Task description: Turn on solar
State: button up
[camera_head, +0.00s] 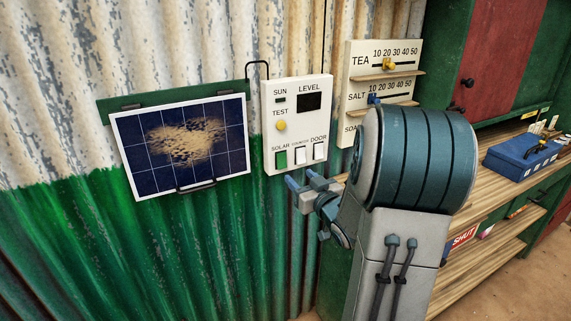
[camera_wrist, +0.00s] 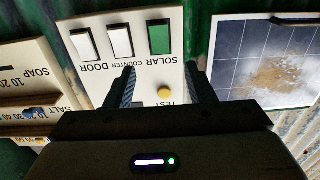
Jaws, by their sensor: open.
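The white control panel (camera_head: 297,92) hangs on the corrugated wall. Its SOLAR switch (camera_head: 281,158) is a green rocker at the lower left, beside the white COUNTER switch (camera_head: 300,154) and DOOR switch (camera_head: 319,151). The wrist view is upside down and shows the green SOLAR switch (camera_wrist: 160,38) unobstructed. My gripper (camera_head: 302,180) is open and empty just below the panel's lower edge in the head view. In the wrist view my gripper (camera_wrist: 159,80) has its fingers apart, with the yellow TEST button (camera_wrist: 165,94) showing between them. The LEVEL display (camera_head: 309,102) looks dark.
A solar panel (camera_head: 135,168) with a brown dusty patch hangs left of the control panel. A TEA, SALT and SOAP slider board (camera_head: 356,62) is to the right, partly behind my arm. Wooden shelves (camera_head: 490,195) with a blue box (camera_head: 520,157) stand farther right.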

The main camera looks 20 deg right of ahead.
aim_at(282, 160)
jog(key=w+p, duration=0.1)
jog(key=w, duration=0.8)
jog(key=shift+w+a, duration=0.2)
